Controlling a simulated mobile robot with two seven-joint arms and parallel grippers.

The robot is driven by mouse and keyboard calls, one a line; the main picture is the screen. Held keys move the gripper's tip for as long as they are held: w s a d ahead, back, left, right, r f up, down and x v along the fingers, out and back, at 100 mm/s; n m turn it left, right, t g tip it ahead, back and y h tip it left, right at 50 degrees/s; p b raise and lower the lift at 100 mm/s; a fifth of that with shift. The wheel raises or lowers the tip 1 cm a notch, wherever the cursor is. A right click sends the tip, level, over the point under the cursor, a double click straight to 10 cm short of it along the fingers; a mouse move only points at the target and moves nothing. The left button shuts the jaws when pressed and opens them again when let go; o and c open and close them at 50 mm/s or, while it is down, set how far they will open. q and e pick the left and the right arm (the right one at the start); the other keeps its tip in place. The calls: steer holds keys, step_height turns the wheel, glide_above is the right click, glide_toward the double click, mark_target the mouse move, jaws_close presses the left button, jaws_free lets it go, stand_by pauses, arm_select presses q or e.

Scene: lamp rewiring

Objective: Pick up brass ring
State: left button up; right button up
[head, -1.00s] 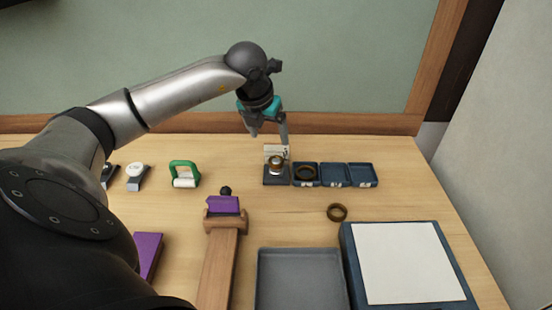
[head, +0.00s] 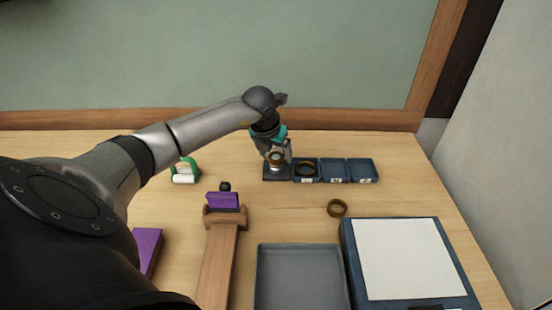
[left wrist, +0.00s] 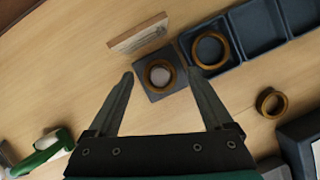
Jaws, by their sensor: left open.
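A brass ring (head: 277,157) sits around a pale round post on a small dark square stand (head: 277,177) near the back of the table. The ring (left wrist: 160,76) and its stand (left wrist: 178,87) also show in the left wrist view. A second brass ring (head: 307,170) lies in the left compartment of a blue tray. A third brass ring (head: 337,208) lies loose on the table. My left gripper (left wrist: 162,73) is open, its fingertips on either side of the ring on the stand in the wrist view. Contact cannot be told. My right gripper is not in view.
The blue three-compartment tray (head: 350,180) is right beside the stand. A small upright card (left wrist: 138,34) is behind the stand. A green-handled thing (head: 186,170) is to the left. A grey tray (head: 300,248) and a blue box with a white top (head: 405,258) are in front.

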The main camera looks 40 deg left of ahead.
arm_select(q)
jaws_close()
stand_by(0.7)
steer(key=shift+r, duration=0.1)
